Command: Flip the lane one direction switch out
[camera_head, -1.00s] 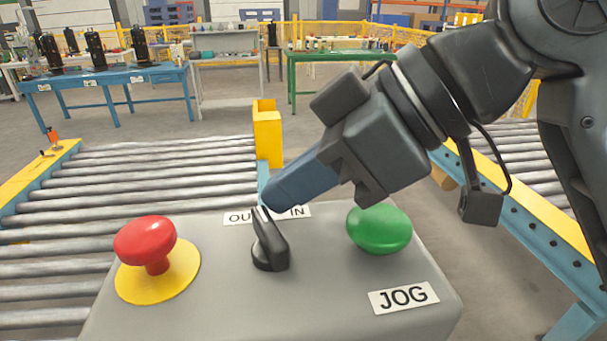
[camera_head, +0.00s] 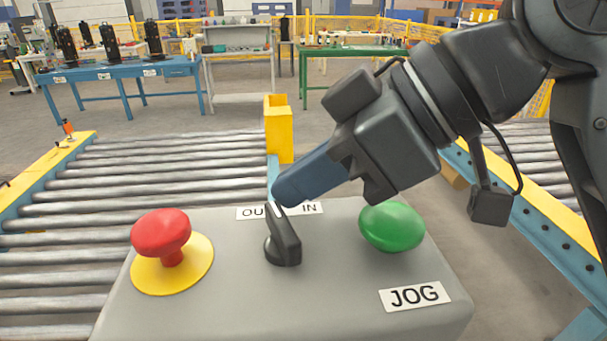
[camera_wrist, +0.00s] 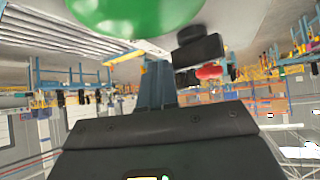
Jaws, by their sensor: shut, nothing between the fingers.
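The direction switch is a black knob (camera_head: 283,243) on the grey control box, between a red button and a green button. Its white-marked tip leans a little to the left, toward the OUT side of the OUT/IN label (camera_head: 307,209), which is partly hidden. My gripper (camera_head: 282,192) is shut and empty, its blue fingers just behind and above the knob's tip. Whether they touch it I cannot tell. In the wrist view the black knob (camera_wrist: 198,48) shows to the right of my blue fingers (camera_wrist: 157,85).
The red button (camera_head: 161,234) on a yellow base is left of the switch. The green button (camera_head: 391,226) is close at right and large in the wrist view (camera_wrist: 135,12). A JOG label (camera_head: 414,296) is in front. A roller conveyor (camera_head: 180,170) runs behind the box.

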